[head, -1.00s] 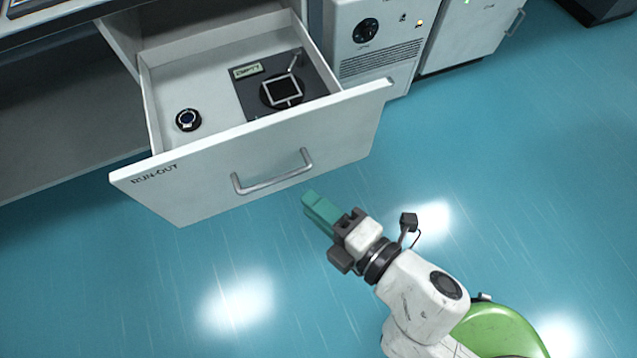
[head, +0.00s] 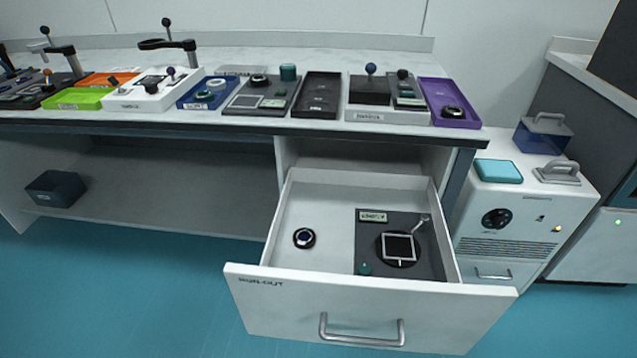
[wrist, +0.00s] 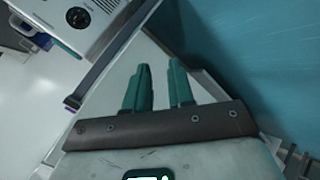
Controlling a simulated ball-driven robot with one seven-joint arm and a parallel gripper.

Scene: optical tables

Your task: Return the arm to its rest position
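My gripper (wrist: 160,78) shows in the wrist view only. Its two teal fingers stand apart with a gap between them, and nothing shows in the gap. Pale surfaces and blue floor lie beyond the fingertips. In the head view my arm and gripper are out of the picture, so the arm's whole pose is hidden.
An open drawer (head: 370,315) marked RUN-OUT juts into the room. It holds a round black piece (head: 304,238), a dark plate (head: 368,235) and a small teal piece (head: 365,268). A white cabinet (head: 510,215) stands to its right. Blue floor (head: 120,290) is clear at left.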

